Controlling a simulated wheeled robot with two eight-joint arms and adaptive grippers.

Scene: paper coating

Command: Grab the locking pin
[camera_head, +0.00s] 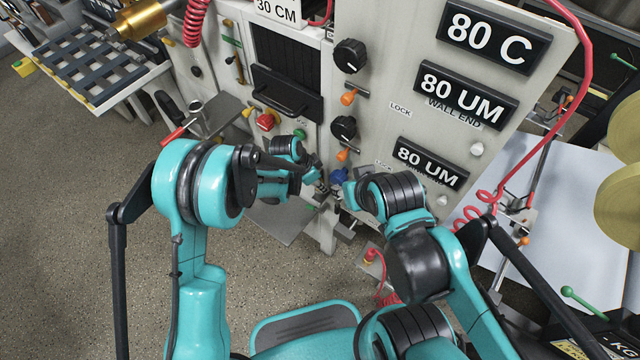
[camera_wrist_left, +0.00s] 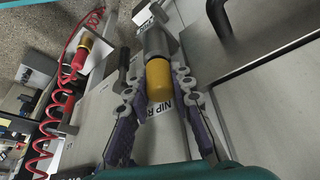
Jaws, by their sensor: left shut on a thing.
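The locking pin (camera_wrist_left: 159,79), as it appears, is a yellow-orange rounded handle on a grey metal cylinder in the left wrist view. My left gripper (camera_wrist_left: 156,90) has its fingers on either side of the yellow part and is shut on it. The cylinder stays lined up with the machine part beyond it. In the head view my left gripper (camera_head: 318,188) is small and dark, low at the machine's front, and the pin cannot be made out there.
The machine's panel carries black knobs (camera_head: 350,56), orange-tipped handles and sign plates (camera_head: 495,43). A red coiled hose (camera_head: 480,205) hangs at the right beside a white sheet (camera_head: 560,245). A rack (camera_head: 85,65) stands at the upper left. Open floor (camera_head: 70,230) lies at the left.

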